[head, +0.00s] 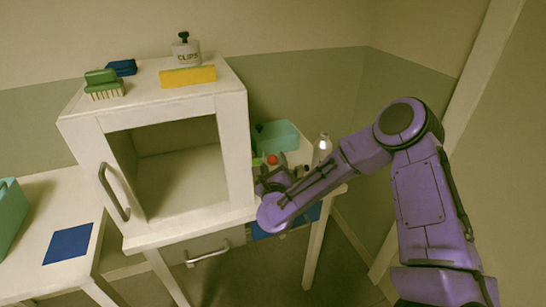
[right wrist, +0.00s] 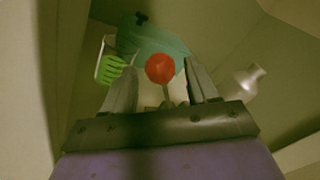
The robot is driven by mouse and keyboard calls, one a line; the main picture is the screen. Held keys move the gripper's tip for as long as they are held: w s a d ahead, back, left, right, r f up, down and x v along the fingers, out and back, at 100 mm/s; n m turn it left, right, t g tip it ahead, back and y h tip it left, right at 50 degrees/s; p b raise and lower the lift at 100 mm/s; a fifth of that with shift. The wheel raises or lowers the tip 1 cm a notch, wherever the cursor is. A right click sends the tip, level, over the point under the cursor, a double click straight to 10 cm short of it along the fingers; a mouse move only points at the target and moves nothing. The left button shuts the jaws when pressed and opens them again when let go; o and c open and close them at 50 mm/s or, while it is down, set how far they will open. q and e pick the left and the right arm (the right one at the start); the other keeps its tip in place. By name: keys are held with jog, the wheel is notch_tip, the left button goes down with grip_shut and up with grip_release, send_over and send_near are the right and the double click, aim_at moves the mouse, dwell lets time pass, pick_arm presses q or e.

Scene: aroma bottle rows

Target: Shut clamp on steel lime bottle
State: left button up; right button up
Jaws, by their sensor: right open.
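A pale, steel-looking bottle (head: 323,147) stands at the right end of the small table, right of the cabinet. It appears in the right wrist view as a shiny bottle (right wrist: 249,78) outside my fingers, on the right. No lime marking is readable. My right gripper (head: 268,180) is low beside the cabinet's right wall, partly hidden by my forearm. In the wrist view, its two fingers (right wrist: 160,92) are apart. A red ball on a thin stem (right wrist: 160,68) shows between them, with no finger visibly closed on it; it is also in the head view (head: 272,160). My left gripper is out of view.
A teal bin (head: 278,136) stands behind the red ball. The open white cabinet (head: 232,150) walls off the left side.

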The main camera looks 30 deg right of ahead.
jog(key=shift+x, duration=1.2)
grip_shut()
jog(key=shift+d, duration=0.1)
